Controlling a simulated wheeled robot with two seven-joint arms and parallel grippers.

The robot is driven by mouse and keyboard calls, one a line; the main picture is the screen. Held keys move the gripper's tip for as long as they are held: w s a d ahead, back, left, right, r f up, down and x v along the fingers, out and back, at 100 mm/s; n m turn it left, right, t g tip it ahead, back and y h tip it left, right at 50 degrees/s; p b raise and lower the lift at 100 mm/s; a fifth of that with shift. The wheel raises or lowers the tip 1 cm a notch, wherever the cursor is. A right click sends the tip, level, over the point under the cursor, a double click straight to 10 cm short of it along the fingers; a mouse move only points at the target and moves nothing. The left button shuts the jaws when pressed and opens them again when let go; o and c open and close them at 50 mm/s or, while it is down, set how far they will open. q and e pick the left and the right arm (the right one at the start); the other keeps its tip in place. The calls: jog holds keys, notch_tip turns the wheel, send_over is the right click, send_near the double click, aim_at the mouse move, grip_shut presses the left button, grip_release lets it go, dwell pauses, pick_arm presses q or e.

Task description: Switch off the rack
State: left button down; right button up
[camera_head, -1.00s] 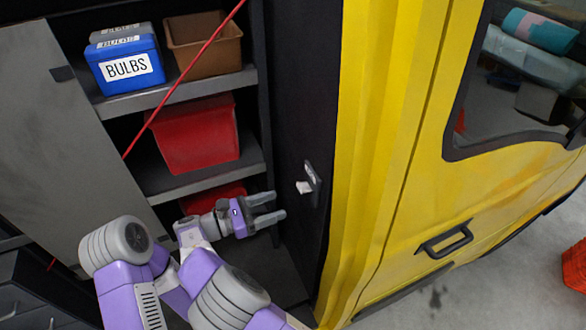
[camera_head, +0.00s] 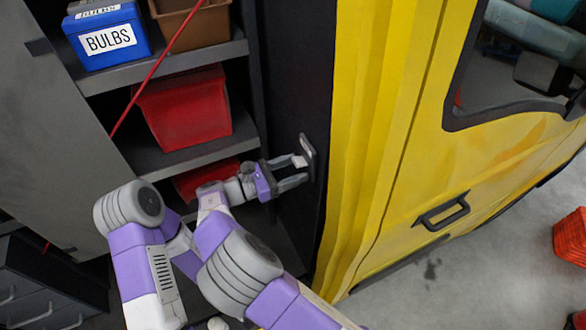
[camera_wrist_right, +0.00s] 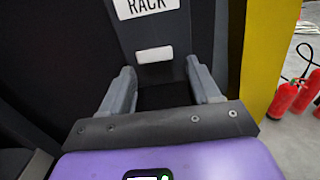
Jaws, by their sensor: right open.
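The rack switch (camera_head: 308,152) is a small dark plate with a white rocker, mounted on the dark side panel right of the shelves in the head view. In the right wrist view its white label (camera_wrist_right: 147,7) reads RACK, and the white rocker (camera_wrist_right: 154,54) sits just below the label. My right gripper (camera_head: 300,173) is open and empty, pointed at the switch plate. In the wrist view its two fingers (camera_wrist_right: 160,90) stand left and right below the rocker, and the rocker lies between their lines. I cannot tell whether the fingers touch the plate. My left gripper is not in view.
Shelves to the left hold a blue BULBS bin (camera_head: 106,38), a brown bin (camera_head: 190,22) and red bins (camera_head: 183,108). A red cord (camera_head: 155,70) crosses in front. A yellow vehicle (camera_head: 405,150) stands close on the right. Red extinguishers (camera_wrist_right: 288,97) show beyond it.

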jog(key=c, duration=1)
jog(key=shift+d+f+h, duration=0.15)
jog(key=shift+f+h, duration=0.05)
jog(key=shift+h, duration=0.5)
jog(key=shift+c, duration=0.2)
jog(key=o, duration=1)
jog(key=shift+o, duration=0.2)
